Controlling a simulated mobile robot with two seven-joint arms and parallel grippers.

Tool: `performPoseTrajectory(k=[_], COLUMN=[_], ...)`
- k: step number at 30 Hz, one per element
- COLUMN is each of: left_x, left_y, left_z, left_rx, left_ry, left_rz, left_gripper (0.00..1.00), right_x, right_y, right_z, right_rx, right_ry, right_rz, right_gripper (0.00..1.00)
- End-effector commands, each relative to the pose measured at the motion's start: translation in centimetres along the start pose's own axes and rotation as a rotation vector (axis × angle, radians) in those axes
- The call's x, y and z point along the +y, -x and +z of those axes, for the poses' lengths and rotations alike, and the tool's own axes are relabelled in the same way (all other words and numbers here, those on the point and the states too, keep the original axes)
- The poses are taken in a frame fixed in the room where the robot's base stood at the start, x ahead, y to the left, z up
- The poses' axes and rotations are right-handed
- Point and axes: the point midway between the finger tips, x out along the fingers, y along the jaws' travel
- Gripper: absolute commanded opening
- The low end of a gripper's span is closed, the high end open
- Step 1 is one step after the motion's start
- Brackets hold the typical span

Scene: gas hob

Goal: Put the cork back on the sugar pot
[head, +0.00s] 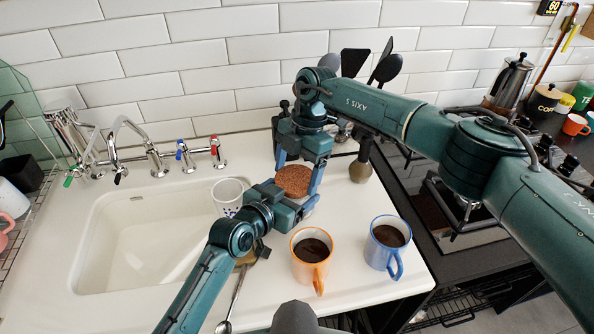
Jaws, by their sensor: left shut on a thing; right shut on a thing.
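The cork (293,178) is a round brown speckled disc in the head view, between the two blue fingers of my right gripper (297,177), which comes down from above and is shut on it. A white pot (310,206), probably the sugar pot, shows only in a small part just below the cork. My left gripper (296,204) reaches in from the lower left and is shut at this pot, hiding most of it. I cannot tell whether the cork touches the pot's rim or is slightly above it.
An orange mug (311,262) and a blue mug (386,246), both with dark drink, stand in front and to the right. A white patterned cup (228,193) stands left of the grippers, beside the sink (140,240). A spoon (236,298) lies near the front. The hob (470,215) is right.

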Motion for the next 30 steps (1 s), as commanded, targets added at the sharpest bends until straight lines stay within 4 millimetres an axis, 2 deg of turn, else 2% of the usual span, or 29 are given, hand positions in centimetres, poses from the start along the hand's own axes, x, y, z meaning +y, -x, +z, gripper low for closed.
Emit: performPoseTrajectory(k=[30], left_x=[0.0], left_y=[0.0], left_z=[0.0], left_rx=[0.001], left_ry=[0.0], left_rz=[-0.001], left_gripper=[0.41], right_x=[0.0], right_y=[-1.2], right_z=[0.4], right_rx=[-0.001], right_ry=[0.002], right_rz=[0.001], right_gripper=[0.58])
